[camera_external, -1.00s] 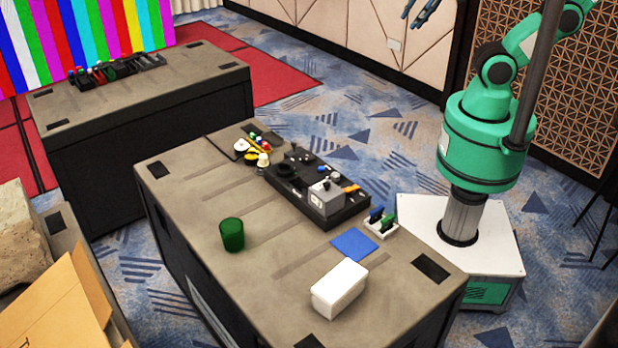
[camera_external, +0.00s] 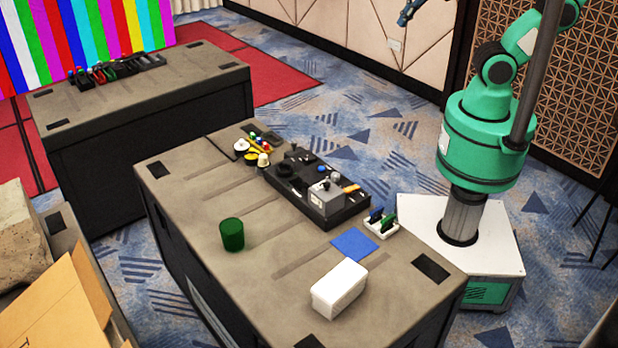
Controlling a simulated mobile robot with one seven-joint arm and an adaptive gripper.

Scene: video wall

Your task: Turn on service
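A black control panel (camera_external: 340,213) lies on the near grey case-like table (camera_external: 210,205). It carries a grey box (camera_external: 326,197) with a pale label on its left face, a round black knob (camera_external: 285,171), small blue and white parts, and an orange piece (camera_external: 351,189). Which of these is the service control, and whether it is on, I cannot tell. My gripper (camera_external: 406,15) shows only as a dark tip at the top edge, well above and away from the panel. The rest of it is cut off, so its opening is hidden.
On the near table are a green cup (camera_external: 232,235), a white box (camera_external: 339,289), a blue square (camera_external: 354,244), a white holder with blue and green pieces (camera_external: 382,227), and several small coloured items left of the panel. A second table (camera_external: 140,90) stands behind.

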